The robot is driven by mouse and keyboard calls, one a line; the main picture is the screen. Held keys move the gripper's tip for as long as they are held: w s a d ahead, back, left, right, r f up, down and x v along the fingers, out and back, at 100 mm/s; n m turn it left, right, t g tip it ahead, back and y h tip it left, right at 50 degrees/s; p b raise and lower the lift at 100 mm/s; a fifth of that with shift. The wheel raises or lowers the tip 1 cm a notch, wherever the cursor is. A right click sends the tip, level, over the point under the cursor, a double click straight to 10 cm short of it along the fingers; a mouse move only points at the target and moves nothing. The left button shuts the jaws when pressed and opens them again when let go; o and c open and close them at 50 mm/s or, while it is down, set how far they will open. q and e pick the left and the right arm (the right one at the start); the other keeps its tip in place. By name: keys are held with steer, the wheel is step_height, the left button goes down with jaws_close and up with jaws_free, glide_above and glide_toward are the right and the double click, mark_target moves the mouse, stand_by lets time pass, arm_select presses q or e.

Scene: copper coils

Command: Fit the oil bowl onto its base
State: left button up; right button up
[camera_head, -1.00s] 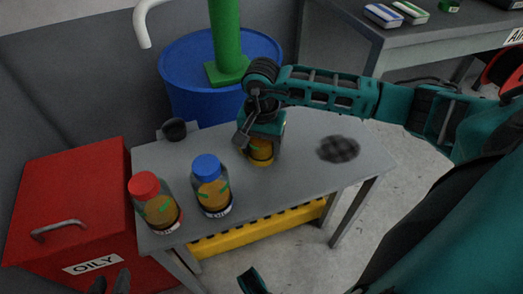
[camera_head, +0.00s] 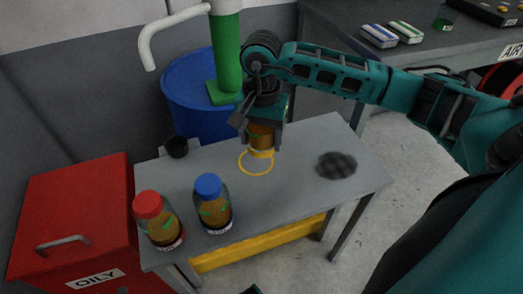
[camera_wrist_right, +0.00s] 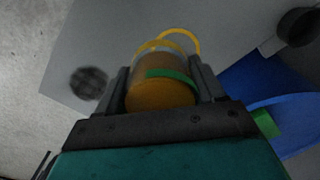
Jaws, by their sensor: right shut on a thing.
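The oil bowl (camera_head: 261,136), a clear cup with amber oil, a green mark and a yellow rim, is in my right gripper (camera_head: 261,140). The gripper points down, shut on the bowl, which appears lifted off the grey table. In the right wrist view the bowl (camera_wrist_right: 160,92) sits between both fingers (camera_wrist_right: 160,85). A yellow ring (camera_head: 256,174) lies on the table just below the bowl. A dark round fitting (camera_head: 177,148) on a grey bracket is at the table's back left; I cannot tell whether it is the base. My left gripper is not clearly seen.
A red-capped jar (camera_head: 157,220) and a blue-capped jar (camera_head: 213,204) stand at the table's front left. A dark checkered patch (camera_head: 336,166) lies at the right. Behind are a blue drum (camera_head: 190,90) and a green post (camera_head: 226,50). A red bin (camera_head: 70,215) stands at left.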

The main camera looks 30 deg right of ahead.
arm_select(q)
steer(key=s+a+r+p, duration=0.1)
steer(key=a+r+p, duration=0.2)
steer(key=r+p, duration=0.8)
steer(key=p, duration=0.4)
steer(key=shift+s+a+r+y, duration=0.15)
steer(key=shift+s+y, duration=0.1)
steer(key=shift+y, duration=0.15)
arm_select(e)
steer(key=a+r+n, duration=0.3)
steer(key=r+n, duration=0.2)
steer(key=r, duration=0.5)
steer(key=a+r+n, duration=0.4)
steer(key=r+n, duration=0.1)
steer(key=r, duration=0.6)
steer(key=shift+s, duration=0.2)
arm_select(q)
steer(key=shift+f, duration=0.2)
arm_select(e)
steer(key=shift+f, duration=0.1)
